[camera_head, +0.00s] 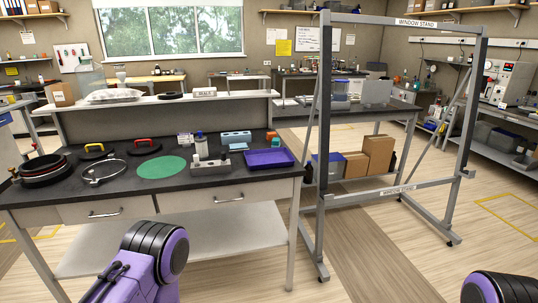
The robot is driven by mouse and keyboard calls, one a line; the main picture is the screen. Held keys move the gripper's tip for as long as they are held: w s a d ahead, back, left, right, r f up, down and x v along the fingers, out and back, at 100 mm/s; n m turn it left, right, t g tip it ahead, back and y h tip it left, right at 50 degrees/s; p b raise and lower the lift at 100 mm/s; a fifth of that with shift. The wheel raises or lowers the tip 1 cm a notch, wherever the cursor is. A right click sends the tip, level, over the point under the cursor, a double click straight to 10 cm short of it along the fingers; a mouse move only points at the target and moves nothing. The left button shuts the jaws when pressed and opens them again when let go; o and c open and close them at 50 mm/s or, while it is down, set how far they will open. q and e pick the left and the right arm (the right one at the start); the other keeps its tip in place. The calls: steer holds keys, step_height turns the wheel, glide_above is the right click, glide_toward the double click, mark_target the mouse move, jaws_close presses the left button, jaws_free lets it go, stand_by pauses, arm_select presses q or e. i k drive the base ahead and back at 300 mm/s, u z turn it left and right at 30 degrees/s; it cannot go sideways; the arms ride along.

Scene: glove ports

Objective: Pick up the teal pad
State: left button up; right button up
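On the dark bench top (105,198) at the left, a small teal block-like thing (272,135) sits behind the blue-purple tray (268,158). A flat light-blue pad-like piece (238,146) lies left of it, in front of a light-blue block (236,137). A flat round green mat (162,167) lies nearer the middle of the bench. I cannot tell for sure which of these is the teal pad. Purple links of my arms show at the bottom, but neither gripper is in view.
A grey metal block with a cylinder (209,160) stands between mat and tray. Rings and dark round lids with red and yellow handles (145,146) fill the bench's left. A tall grey window stand (324,120) stands right of the bench. Open floor (400,250) lies in front.

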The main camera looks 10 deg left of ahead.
mark_target(276, 143)
steer(key=z, duration=0.9)
steer(key=i, duration=1.9)
steer(key=u, duration=0.95)
